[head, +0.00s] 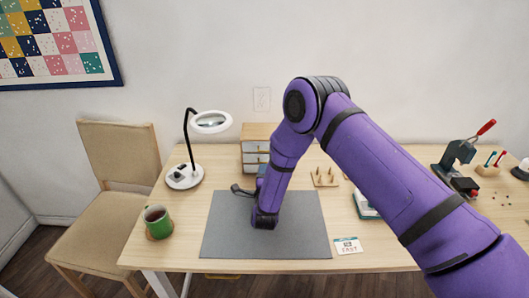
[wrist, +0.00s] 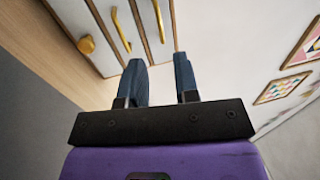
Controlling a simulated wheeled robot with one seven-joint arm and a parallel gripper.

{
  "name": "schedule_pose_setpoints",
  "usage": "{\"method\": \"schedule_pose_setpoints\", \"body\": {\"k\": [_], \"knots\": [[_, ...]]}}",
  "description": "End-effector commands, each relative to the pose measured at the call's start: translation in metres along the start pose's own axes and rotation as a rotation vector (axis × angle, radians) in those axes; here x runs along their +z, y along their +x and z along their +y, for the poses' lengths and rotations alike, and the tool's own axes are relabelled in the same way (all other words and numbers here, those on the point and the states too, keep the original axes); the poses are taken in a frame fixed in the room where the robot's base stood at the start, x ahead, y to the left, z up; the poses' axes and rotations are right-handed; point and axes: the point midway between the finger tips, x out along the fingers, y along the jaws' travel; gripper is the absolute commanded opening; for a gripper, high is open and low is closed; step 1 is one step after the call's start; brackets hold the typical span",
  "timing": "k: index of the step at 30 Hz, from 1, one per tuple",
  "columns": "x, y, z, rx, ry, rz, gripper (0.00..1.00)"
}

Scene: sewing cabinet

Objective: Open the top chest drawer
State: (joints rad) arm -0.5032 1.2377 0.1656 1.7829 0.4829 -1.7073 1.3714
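The small chest (head: 248,156) stands at the back of the table, wooden on top with pale drawer fronts. My arm hides its right part. In the wrist view the drawer fronts (wrist: 103,52) appear turned sideways, with a round gold knob (wrist: 87,44) and gold bar handles (wrist: 121,30). The rightmost bar handle (wrist: 159,20), on the side toward the wall, seems to be the top drawer's. The drawers look shut. My gripper (wrist: 160,70) is open and empty, its two blue-grey fingers apart and short of the handles. In the head view its fingers are small and dark, in front of the chest.
A grey mat (head: 220,238) lies below my arm. A spool rack (head: 325,178), a card (head: 348,246) and a press with a red handle (head: 458,160) are right. A chair (head: 120,155) is at the left.

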Motion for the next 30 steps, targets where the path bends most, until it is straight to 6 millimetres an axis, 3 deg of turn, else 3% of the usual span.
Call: {"method": "schedule_pose_setpoints", "body": {"k": [5,21,30], "knots": [[0.001,0.009,0.002,-0.008,0.006,0.003,0.29],[0.001,0.093,0.001,-0.006,0.004,0.002,0.29],[0.001,0.106,0.001,-0.004,0.003,0.001,0.29]]}}
